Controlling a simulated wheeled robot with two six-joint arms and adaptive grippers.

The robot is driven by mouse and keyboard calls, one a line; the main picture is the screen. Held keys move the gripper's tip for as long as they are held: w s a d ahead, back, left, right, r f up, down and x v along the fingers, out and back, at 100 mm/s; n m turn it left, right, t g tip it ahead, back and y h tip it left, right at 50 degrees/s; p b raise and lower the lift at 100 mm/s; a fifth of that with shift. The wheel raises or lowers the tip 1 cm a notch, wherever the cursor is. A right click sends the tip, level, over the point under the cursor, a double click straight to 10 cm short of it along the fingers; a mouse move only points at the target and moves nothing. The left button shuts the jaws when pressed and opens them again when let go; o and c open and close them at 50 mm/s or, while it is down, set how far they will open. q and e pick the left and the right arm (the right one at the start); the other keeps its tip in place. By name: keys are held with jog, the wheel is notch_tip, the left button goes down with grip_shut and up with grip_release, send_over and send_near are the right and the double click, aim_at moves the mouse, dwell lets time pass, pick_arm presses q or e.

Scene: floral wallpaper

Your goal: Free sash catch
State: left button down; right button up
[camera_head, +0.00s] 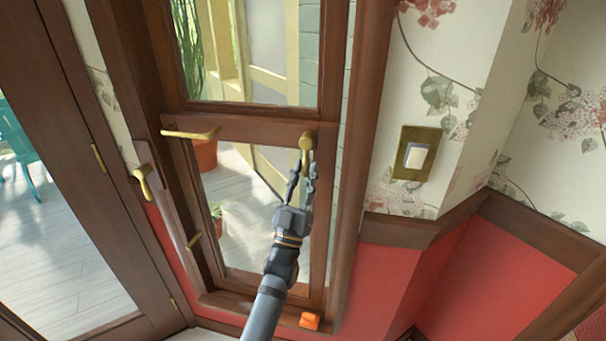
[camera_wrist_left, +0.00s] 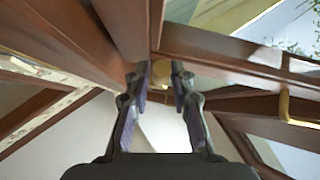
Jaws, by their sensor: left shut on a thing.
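The brass sash catch (camera_head: 306,141) is a rounded knob at the right end of the window's wooden middle rail (camera_head: 250,131). My left gripper (camera_head: 303,165) reaches up to it from below and is shut on it. In the left wrist view the brass catch (camera_wrist_left: 162,72) shows between the two fingertips of the left gripper (camera_wrist_left: 161,75). The fingers hide part of the catch. A brass lever handle (camera_head: 190,133) sticks out at the left end of the same rail; a brass handle also shows at the right of the wrist view (camera_wrist_left: 285,105). My right gripper is not in view.
A brass handle (camera_head: 143,182) is on the frame left of the window. A small brass fitting (camera_head: 194,240) is on the lower left window frame. An orange object (camera_head: 309,321) sits on the sill below. A light switch (camera_head: 416,155) is on the wall at right.

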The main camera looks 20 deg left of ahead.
pick_arm(q)
jog(key=c, duration=1.5)
grip_release()
jog(key=shift+r, duration=0.1)
jog(key=o, duration=0.3)
jog(key=shift+d, duration=0.35)
jog(key=shift+o, duration=0.2)
jog(key=shift+a, duration=0.1)
jog(key=v, duration=1.2)
jog(key=shift+w, duration=0.1)
